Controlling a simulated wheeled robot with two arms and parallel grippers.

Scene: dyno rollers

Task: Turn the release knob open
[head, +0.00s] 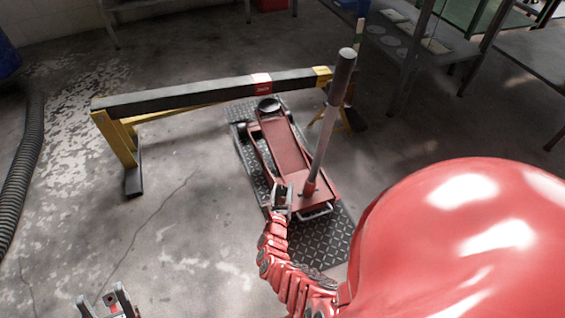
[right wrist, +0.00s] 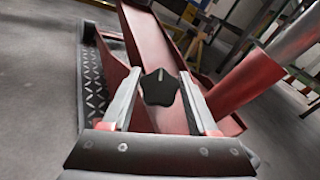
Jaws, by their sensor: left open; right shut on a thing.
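The release knob (right wrist: 160,88) is a black, star-shaped knob with a pale mark on its face. It sits between the two fingers of my right gripper (right wrist: 161,98), which is shut on it. In the head view my right gripper (head: 282,192) is at the left rear side of the red floor jack (head: 283,150), near the base of its handle (head: 328,128); the knob cannot be made out there. The handle leans up to the right. My left gripper (head: 106,301) is open and empty at the bottom left, above the floor, far from the jack.
The jack stands on a diamond-plate mat (head: 332,233). A long black beam on yellow legs (head: 190,96) spans the jack's far end. A ribbed hose (head: 22,165) lies at the far left. Metal tables (head: 420,42) stand back right. Floor left of the jack is clear.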

